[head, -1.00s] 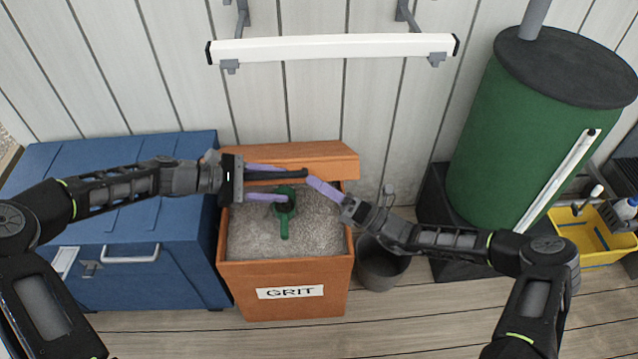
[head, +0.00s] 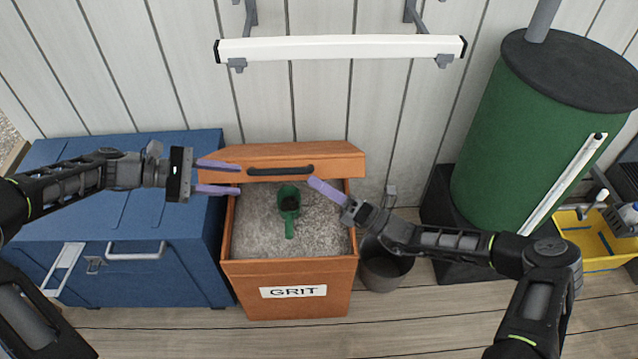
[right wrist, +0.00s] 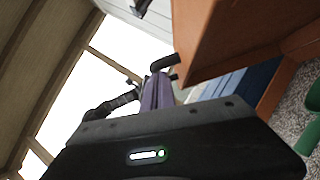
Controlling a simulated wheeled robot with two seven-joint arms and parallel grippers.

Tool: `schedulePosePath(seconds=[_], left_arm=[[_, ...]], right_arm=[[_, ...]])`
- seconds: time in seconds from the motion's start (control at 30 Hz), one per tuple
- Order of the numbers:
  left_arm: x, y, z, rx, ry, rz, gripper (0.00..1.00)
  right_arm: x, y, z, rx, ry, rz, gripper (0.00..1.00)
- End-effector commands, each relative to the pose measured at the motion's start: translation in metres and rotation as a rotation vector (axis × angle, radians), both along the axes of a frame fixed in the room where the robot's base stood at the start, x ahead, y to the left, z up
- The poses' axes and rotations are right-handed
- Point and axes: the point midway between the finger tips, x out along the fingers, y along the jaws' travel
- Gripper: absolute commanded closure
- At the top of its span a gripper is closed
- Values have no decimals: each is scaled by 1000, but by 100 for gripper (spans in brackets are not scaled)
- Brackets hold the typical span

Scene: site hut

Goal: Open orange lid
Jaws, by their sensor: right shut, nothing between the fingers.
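The orange lid (head: 338,160) of the grit bin (head: 290,300) stands raised at the back, with the bin open below it. Its black handle (head: 281,171) is on the edge facing me. My left gripper (head: 240,178) is open and empty, left of the handle and apart from it. My right gripper (head: 313,183) is shut and empty near the lid's lower edge, right of the handle; I cannot tell if it touches the lid. In the right wrist view its purple fingers (right wrist: 157,92) are together beside the lid (right wrist: 225,40).
A green scoop (head: 289,205) lies on the grit in the bin. A blue chest (head: 140,285) stands left, a dark bucket (head: 384,270) right. A green barrel (head: 520,130) stands further right, near a yellow tray (head: 590,240). A white bar (head: 340,47) hangs on the wall above.

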Motion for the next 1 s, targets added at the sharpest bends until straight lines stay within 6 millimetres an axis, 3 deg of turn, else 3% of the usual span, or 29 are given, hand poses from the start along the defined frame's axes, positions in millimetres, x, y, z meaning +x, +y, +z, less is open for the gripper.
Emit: schedulePosePath(seconds=[0.17, 0.33, 0.47, 0.5, 0.53, 0.57, 0.6, 0.67, 0.7, 0.77, 0.8, 0.9, 1.0], left_arm=[[1, -2, 3, 1, -7, -3, 62], [9, -23, 32, 21, -86, -39, 62], [15, -68, 81, 63, -237, -108, 62], [13, -92, 94, 92, -302, -143, 62], [10, -110, 93, 123, -348, -169, 62], [6, -125, 81, 163, -381, -192, 62], [-1, -137, 51, 221, -403, -214, 62], [-16, -145, -4, 315, -421, -250, 62], [-29, -147, -40, 375, -430, -278, 62], [-55, -147, -93, 465, -449, -334, 62], [-75, -146, -127, 521, -466, -379, 62], [-134, -136, -197, 652, -526, -513, 62], [-189, -123, -242, 743, -600, -645, 62]], right_arm=[[1, -2, 0, 0, 0, -3, 100], [1, -2, 0, -1, 0, -5, 100], [1, -3, 0, -1, 1, -5, 100], [1, -2, -1, -1, 1, -5, 100], [1, -2, -1, -1, 1, -5, 100], [1, -3, -1, -1, 1, -5, 100], [1, -3, -1, 0, 1, -6, 100], [1, -3, -1, 0, 1, -6, 100], [1, -3, -1, 0, 1, -6, 100], [1, -2, -1, -1, 1, -5, 100], [1, -2, -1, -1, 1, -5, 100], [1, -2, -1, -1, 1, -4, 100], [1, -2, 0, -1, 1, -4, 100]])
